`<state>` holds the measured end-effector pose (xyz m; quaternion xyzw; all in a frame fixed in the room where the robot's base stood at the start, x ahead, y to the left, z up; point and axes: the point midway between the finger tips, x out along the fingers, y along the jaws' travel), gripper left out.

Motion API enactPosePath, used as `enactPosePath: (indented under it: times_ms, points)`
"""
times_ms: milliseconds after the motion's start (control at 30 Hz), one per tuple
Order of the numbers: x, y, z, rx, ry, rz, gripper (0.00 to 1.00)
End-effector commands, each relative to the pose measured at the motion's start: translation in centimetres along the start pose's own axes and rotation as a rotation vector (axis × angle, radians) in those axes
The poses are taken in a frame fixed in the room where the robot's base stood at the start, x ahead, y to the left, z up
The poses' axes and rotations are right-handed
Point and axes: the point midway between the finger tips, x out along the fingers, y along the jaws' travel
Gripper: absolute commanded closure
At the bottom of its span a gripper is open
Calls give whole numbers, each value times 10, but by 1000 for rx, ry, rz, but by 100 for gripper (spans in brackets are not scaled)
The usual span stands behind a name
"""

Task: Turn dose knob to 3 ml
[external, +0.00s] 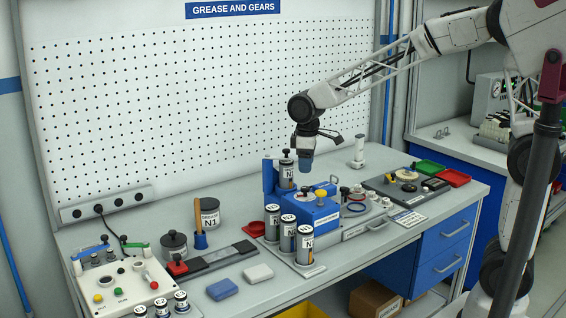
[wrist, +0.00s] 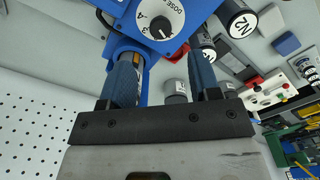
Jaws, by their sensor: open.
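The blue dosing unit (external: 325,213) stands on the bench in the external view. In the wrist view, its blue housing (wrist: 118,12) fills the top, with a white dial marked DOSE and a dark dose knob (wrist: 160,28) at its centre. A "3" shows on the dial; I cannot tell which mark the knob points to. My gripper (external: 305,158) hangs above the unit's rear.
Labelled canisters (external: 305,243) stand in front of the unit, and another (external: 286,175) stands at its back left. A control box (external: 125,285) sits at left. A dark tray with parts (external: 405,186) lies at right. The perforated wall panel (external: 200,90) rises behind.

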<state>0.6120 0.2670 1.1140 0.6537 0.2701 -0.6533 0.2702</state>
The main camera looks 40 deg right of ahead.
Motion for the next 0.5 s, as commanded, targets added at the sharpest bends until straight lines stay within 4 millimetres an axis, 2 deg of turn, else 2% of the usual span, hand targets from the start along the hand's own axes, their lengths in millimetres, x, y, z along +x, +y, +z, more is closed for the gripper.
enactPosePath:
  times_ms: [500]
  points:
    - [4, 0, -1, -1, -1, -1, 43]
